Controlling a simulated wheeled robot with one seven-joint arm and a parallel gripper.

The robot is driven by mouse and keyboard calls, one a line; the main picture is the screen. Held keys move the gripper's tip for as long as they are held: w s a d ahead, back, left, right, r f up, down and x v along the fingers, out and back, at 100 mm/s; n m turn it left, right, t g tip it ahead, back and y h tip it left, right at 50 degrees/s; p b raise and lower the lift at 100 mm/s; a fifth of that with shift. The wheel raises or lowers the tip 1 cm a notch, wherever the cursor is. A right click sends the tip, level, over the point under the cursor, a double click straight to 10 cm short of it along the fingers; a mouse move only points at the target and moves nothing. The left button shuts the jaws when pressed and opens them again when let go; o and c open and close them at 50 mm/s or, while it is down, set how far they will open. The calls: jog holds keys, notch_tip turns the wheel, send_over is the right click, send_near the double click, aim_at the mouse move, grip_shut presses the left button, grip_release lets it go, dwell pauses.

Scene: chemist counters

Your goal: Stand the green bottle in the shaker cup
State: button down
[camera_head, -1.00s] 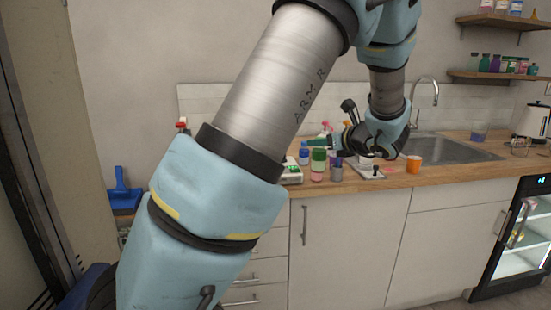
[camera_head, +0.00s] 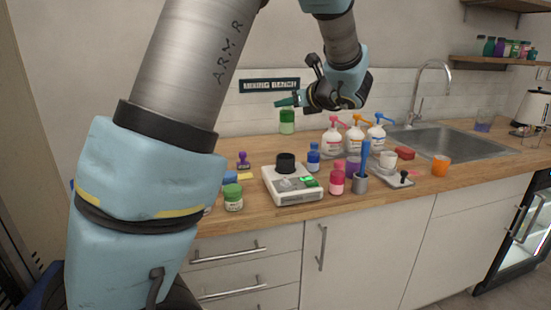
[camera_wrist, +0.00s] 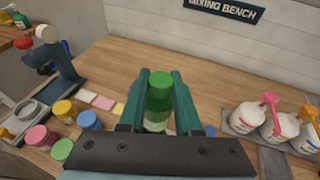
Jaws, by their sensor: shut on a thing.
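My gripper (camera_head: 287,101) is shut on the green bottle (camera_head: 287,121) and holds it upright in the air above the back of the counter. In the wrist view the green bottle (camera_wrist: 158,95) stands between the two green fingers (camera_wrist: 158,85). The shaker cup (camera_head: 285,162) looks like the short black cup on top of a white device (camera_head: 294,190) with a green-lit panel. It is below the bottle and apart from it. I cannot make out the cup in the wrist view. Whether it is empty inside is not visible.
Close to the device stand a small blue bottle (camera_head: 313,158), a pink bottle (camera_head: 337,181), a grey cup (camera_head: 360,184) and a green-capped jar (camera_head: 233,198). Three pump bottles (camera_head: 354,138) stand behind, before the sink (camera_head: 445,143). A purple-handled item (camera_head: 243,160) is at left.

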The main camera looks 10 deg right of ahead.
aim_at(292, 123)
notch_tip(292, 123, down, 6)
jog(key=shift+w+f+p, duration=0.1)
jog(key=shift+w+p, duration=0.05)
jog(key=shift+p, duration=0.35)
jog(key=shift+f+p, duration=0.3)
jog(key=shift+f, duration=1.55)
jog(key=shift+f, duration=0.15)
jog(key=shift+f, duration=0.15)
jog(key=c, duration=0.6)
grip_release()
jog(key=shift+r, duration=0.3)
jog(key=b+v, duration=0.2)
jog(key=v, duration=1)
